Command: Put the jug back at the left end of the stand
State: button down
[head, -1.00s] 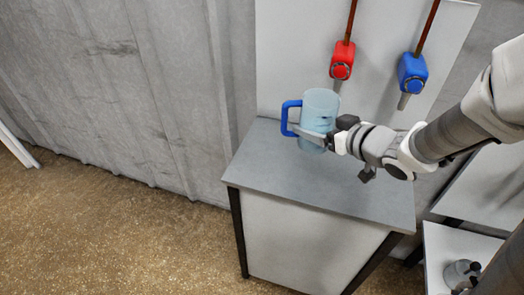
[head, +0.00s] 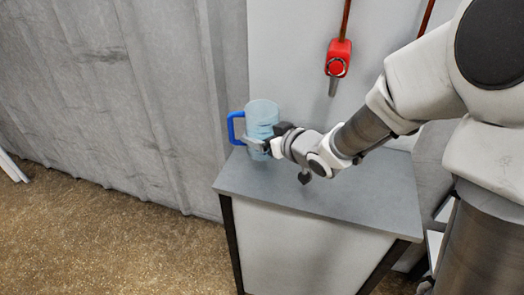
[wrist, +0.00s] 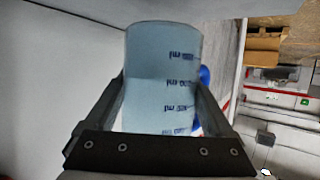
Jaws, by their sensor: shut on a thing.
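The jug (head: 261,117) is a pale blue, see-through vessel with a blue handle on its left. It is upright over the back left end of the grey-topped stand (head: 340,200). I cannot tell whether its base touches the top. My gripper (head: 259,146) is shut on the jug's body from the right. In the wrist view the jug (wrist: 163,60) is between the two fingers of my gripper (wrist: 161,88), with volume marks on its side. A bit of the blue handle shows behind the right finger.
A red tap (head: 338,58) hangs on a copper pipe over the stand, right of the jug. The grey corrugated wall (head: 130,90) is close to the left. The stand's front and right top are clear beneath my arm. Brown floor lies at front left.

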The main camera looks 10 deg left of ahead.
jog(key=shift+f+b, duration=0.85)
jog(key=shift+f, duration=1.05)
jog(key=shift+f, duration=0.2)
grip_release()
